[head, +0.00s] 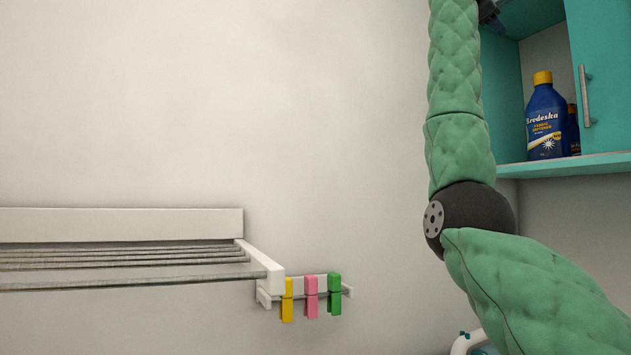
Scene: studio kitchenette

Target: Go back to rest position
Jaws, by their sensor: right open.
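My right arm, in green quilted covering with a dark elbow joint, rises from the lower right corner to the top edge of the head view. Only a small dark part of my right gripper (490,12) shows at the top edge, in front of the open teal cabinet (565,163). The gripper is open; its fingertips are mostly cut off by the frame, and I see nothing held in it. My left gripper is not in view.
A blue bottle with a yellow cap (545,120) stands in the cabinet, with another dark bottle (573,130) partly behind it. A wall drying rack (120,225) is at the lower left. Yellow (287,301), pink (311,297) and green (334,295) clothespins hang beside it. The upper left wall is bare.

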